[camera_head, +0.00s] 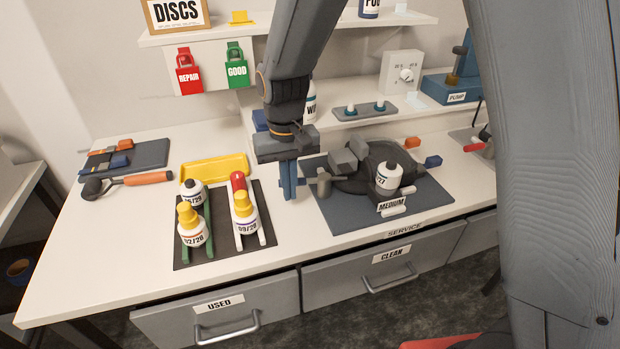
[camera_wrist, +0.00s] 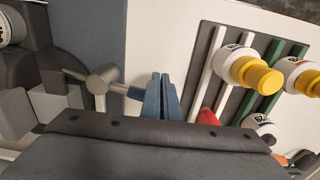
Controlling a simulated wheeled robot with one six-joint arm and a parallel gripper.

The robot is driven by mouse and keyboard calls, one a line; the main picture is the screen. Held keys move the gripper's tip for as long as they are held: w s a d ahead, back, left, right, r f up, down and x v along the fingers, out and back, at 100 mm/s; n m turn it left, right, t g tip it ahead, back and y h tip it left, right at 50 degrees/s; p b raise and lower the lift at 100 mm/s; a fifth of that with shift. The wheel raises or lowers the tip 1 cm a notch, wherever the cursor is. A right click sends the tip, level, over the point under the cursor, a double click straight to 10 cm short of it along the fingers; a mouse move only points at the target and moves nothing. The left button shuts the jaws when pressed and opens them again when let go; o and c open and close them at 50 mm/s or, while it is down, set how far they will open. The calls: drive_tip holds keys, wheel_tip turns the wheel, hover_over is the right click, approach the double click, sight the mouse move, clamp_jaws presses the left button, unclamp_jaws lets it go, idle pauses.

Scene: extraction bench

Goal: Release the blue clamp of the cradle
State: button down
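The cradle (camera_head: 375,155) is a dark grey rounded body on a blue-grey mat, with a MEDIUM label at its front and a white bottle (camera_head: 389,178) on it. A blue block (camera_head: 433,161) sticks out at its right side. At its left side a grey knobbed handle (camera_head: 322,181) points toward my gripper; in the wrist view this handle (camera_wrist: 101,82) ends in a blue tip (camera_wrist: 135,92). My gripper (camera_head: 288,191) points down just left of the handle. Its blue fingers (camera_wrist: 163,92) are together with nothing visible between them. The blue tip is right beside one finger; I cannot tell if they touch.
An orange block (camera_head: 412,142) sticks out behind the blue one. Left of my gripper, a dark mat (camera_head: 219,250) holds several bottles in green and white racks, with a yellow tray (camera_head: 215,168) behind. A hammer-like tool (camera_head: 130,181) lies at the left. The front bench edge is clear.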

drive_tip(key=shift+w+a, duration=0.25)
drive_tip(key=shift+w, duration=2.45)
drive_tip(key=shift+w+d, duration=0.2)
drive_tip(key=shift+w, duration=0.25)
drive_tip(key=shift+w+d, duration=0.2)
drive_tip(key=shift+w, duration=0.25)
drive_tip(key=shift+w+d, duration=0.5)
drive_tip(key=shift+w, duration=0.25)
